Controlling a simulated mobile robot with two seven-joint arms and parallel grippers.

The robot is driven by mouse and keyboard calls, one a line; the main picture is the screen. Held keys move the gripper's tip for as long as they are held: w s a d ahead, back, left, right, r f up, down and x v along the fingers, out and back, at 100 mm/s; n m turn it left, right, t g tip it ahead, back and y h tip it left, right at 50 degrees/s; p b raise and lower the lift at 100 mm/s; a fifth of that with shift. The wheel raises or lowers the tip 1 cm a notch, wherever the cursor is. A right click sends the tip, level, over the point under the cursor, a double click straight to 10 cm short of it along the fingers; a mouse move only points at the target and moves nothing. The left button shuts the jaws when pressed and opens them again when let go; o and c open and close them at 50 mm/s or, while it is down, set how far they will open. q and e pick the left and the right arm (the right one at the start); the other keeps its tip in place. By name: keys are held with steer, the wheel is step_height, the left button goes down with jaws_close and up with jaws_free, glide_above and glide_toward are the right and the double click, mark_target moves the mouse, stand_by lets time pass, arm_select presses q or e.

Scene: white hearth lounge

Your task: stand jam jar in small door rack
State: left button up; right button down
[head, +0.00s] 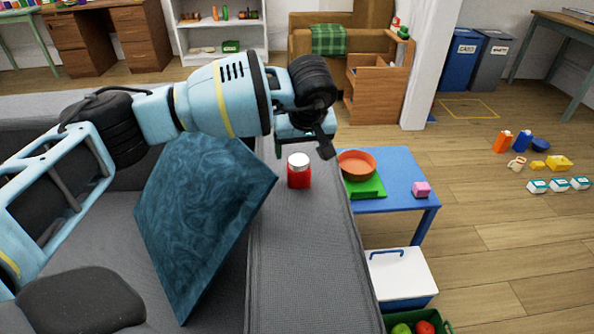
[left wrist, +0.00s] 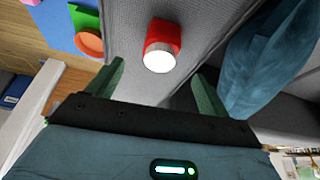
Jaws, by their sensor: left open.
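The jam jar, a red jar with a white lid (head: 299,172), stands upright on the grey sofa arm (head: 290,245). My left gripper (head: 312,143) is open and empty, above and just beyond the jar in the head view. In the left wrist view the jar (left wrist: 163,45) is ahead of the gap between the two green fingers (left wrist: 160,88), not between them. I cannot make out a small door rack for certain. My right gripper is not in view.
A dark teal cushion (head: 195,220) leans close left of the jar. A blue table (head: 395,180) to the right holds an orange bowl (head: 356,164) on a green block and a pink cube (head: 422,189). A white-lidded cooler (head: 400,275) stands below. A wooden shelf unit (head: 377,95) stands behind.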

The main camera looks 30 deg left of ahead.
mark_target(299, 160)
arm_select(q)
steer(key=shift+b+x, duration=0.35)
steer(key=shift+x, duration=0.95)
steer(key=shift+w+f, duration=0.1)
steer(key=shift+f, duration=0.15)
steer(key=b+x, duration=0.1)
steer(key=x, duration=0.3)
steer(key=shift+w+a+f+b, duration=0.2)
steer(key=shift+f+b, duration=0.1)
steer(key=shift+f, duration=0.05)
steer(key=shift+r, duration=0.1)
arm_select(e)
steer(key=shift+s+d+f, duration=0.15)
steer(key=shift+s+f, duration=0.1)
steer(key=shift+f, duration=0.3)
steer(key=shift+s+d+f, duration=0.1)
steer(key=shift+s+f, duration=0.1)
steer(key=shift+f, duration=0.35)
arm_select(q)
steer(key=c, duration=1.3)
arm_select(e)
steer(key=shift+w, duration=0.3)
